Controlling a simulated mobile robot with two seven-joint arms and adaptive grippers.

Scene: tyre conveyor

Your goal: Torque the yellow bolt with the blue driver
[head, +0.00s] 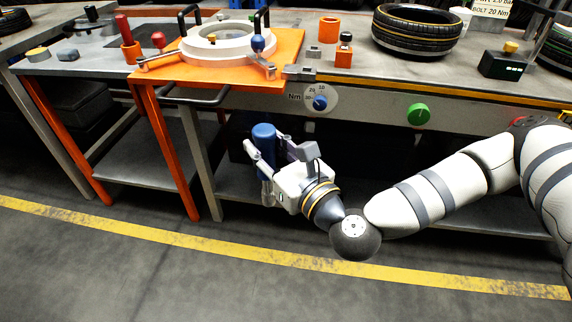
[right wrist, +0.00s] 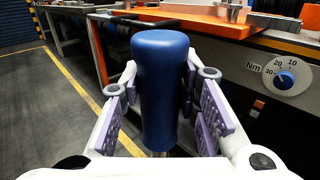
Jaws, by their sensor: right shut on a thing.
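The blue driver (head: 263,135) is held upright in my right gripper (head: 268,152), in front of the bench and below the level of its top. In the right wrist view the driver's thick blue handle (right wrist: 160,90) stands between the purple-padded fingers (right wrist: 162,108); a metal shaft shows at its lower end. A small yellow bolt head (head: 211,37) shows inside the white ring (head: 187,45) on the orange fixture plate (head: 200,72). The driver is well apart from it. A red-topped and a blue-topped piece stand at the ring's sides. My left gripper is out of view.
The bench front carries a Nm dial (head: 320,102), also in the right wrist view (right wrist: 286,78), and a green knob (head: 418,114). A tyre (head: 416,30) and a black box (head: 503,63) with a yellow top stand at the right. The floor in front is clear.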

